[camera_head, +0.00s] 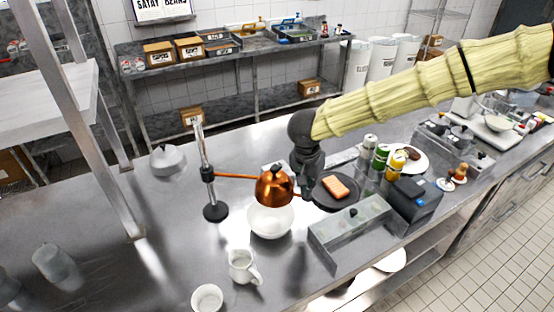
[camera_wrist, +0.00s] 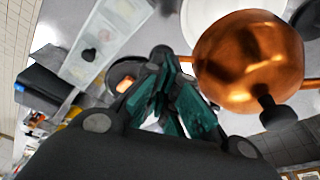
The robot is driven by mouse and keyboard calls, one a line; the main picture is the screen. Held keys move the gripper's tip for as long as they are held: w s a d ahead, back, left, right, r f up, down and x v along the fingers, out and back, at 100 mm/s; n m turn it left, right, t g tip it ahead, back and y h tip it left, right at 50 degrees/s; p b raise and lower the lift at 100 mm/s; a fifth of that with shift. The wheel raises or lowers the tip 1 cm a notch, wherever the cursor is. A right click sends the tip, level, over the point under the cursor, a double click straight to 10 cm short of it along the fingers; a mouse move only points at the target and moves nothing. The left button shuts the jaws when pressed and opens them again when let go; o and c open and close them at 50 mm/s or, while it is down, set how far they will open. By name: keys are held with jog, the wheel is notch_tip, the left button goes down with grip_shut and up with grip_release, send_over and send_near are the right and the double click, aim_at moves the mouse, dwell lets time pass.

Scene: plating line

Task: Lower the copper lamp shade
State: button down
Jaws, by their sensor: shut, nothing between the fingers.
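The copper lamp shade (camera_head: 273,190) is a shiny dome with a black knob on top. It sits on a thin copper arm (camera_head: 234,176) from an upright stand (camera_head: 206,160) with a round black base. The shade is just above a white bowl (camera_head: 271,222); I cannot tell whether they touch. My gripper (camera_head: 307,186) is shut and empty, just right of the shade in the head view. In the wrist view the shade (camera_wrist: 240,60) is large beside my dark green fingers (camera_wrist: 172,92), with its black knob toward the camera. Contact with the fingers cannot be told.
A dark round plate (camera_head: 330,203) with an orange-brown piece of food lies right of my gripper. A clear-lidded bin (camera_head: 350,228), dark box (camera_head: 412,203) and several bottles stand farther right. A white pitcher (camera_head: 242,267) and cup (camera_head: 207,298) are in front. Counter left of the stand is mostly free.

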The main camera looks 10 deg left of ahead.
jog(key=shift+r+p, duration=2.65)
jog(key=shift+p, duration=0.35)
jog(key=shift+r, duration=0.95)
